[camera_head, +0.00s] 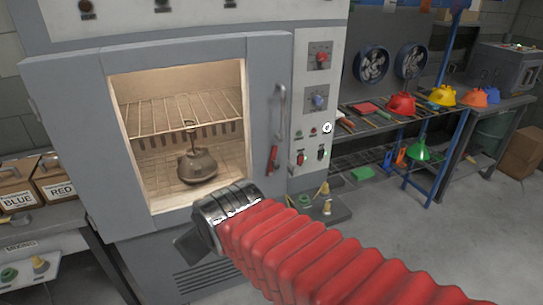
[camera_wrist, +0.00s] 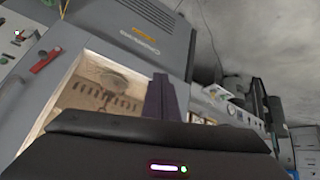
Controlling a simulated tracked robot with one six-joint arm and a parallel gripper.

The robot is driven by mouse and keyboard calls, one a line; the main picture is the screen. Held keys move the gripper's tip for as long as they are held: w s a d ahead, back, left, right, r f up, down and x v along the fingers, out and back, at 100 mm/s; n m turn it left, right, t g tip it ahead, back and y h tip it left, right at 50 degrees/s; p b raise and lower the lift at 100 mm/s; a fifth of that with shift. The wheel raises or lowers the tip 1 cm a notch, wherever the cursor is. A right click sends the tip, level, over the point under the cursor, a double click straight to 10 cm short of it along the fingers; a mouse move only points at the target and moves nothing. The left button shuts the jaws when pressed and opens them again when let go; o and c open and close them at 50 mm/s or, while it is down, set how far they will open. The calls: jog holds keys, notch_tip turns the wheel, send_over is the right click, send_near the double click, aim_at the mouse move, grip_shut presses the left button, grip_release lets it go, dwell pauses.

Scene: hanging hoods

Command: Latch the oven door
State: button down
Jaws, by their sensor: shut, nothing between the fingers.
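The grey oven (camera_head: 175,55) has a door (camera_head: 75,120) with a lit window; the door looks closed or nearly so against the body. A vertical grey handle (camera_head: 281,110) is at the door's right side. A red lever (camera_head: 272,159), apparently the latch, hangs nearly upright below it; it also shows in the wrist view (camera_wrist: 46,60). My gripper (camera_head: 190,243) is in front of the door's lower part, below and left of the lever and apart from it. In the wrist view its dark fingers (camera_wrist: 161,82) are together and empty.
Inside the oven are wire racks (camera_head: 180,112) and a brown hood-like piece (camera_head: 197,165). A control panel (camera_head: 316,90) is right of the door. Labelled boxes (camera_head: 62,178) stand left. Coloured hoods (camera_head: 401,104) sit on a bench at right. The floor (camera_head: 400,215) at right is open.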

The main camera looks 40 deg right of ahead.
jog(key=w+d+f+n+t+h, duration=0.2)
jog(key=w+d+n+t, duration=0.1)
jog(key=w+d, duration=0.65)
jog(key=w+d+f+n+t+h, duration=0.1)
jog(key=w+d+n+t+h, duration=0.1)
jog(key=d, duration=0.6)
jog(key=w+d+f+n+t+h, duration=0.1)
jog(key=w+d+n+t+h, duration=0.1)
jog(key=d, duration=0.6)
jog(key=shift+w+d+f+n+t+h, duration=0.3)
jog(key=shift+n+h, duration=0.3)
jog(key=shift+h, duration=0.4)
jog(key=shift+r, duration=0.1)
